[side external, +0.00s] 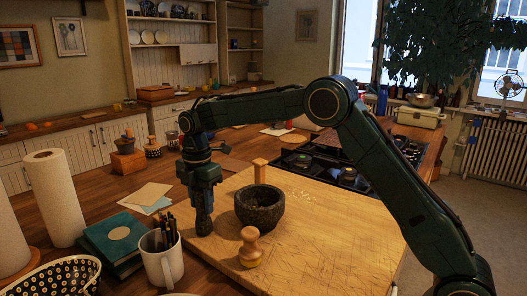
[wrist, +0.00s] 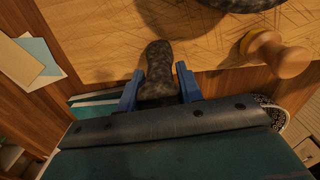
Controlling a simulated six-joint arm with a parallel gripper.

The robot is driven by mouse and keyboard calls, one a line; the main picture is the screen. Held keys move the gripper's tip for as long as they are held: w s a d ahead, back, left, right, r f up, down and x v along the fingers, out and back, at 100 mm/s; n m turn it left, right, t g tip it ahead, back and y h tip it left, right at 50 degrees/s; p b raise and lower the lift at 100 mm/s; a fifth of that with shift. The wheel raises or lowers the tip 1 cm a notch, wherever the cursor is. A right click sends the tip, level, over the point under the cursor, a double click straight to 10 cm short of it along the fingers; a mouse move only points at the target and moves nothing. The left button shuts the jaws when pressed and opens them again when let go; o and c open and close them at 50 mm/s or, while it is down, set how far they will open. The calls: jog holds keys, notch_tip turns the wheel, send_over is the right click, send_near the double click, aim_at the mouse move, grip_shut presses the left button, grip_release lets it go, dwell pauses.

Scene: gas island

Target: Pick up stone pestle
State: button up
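The stone pestle (side external: 204,216) is dark, speckled and roughly upright below my gripper, left of the stone mortar in the side view. In the wrist view the pestle (wrist: 158,68) lies between the two blue fingers of my gripper (wrist: 160,88), its thick rounded end pointing away from the palm. The fingers appear closed against its sides. My gripper (side external: 202,188) points down over the left part of the wooden board (side external: 325,245). I cannot tell whether the pestle's lower end touches the board or hangs just above it.
The stone mortar (side external: 259,208) stands right of the pestle. A white mug with pens (side external: 161,260) and green books (side external: 113,243) are left. The board's right side is clear.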

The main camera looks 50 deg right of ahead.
jog(key=c, duration=0.4)
jog(key=shift+o, duration=0.2)
jog(key=shift+r, duration=0.15)
notch_tip(320, 180, up, 20)
jog(key=shift+f, duration=0.2)
dwell(0.5)
dwell(0.6)
jog(key=o, duration=0.6)
jog(key=c, duration=0.6)
jog(key=shift+d, duration=0.15)
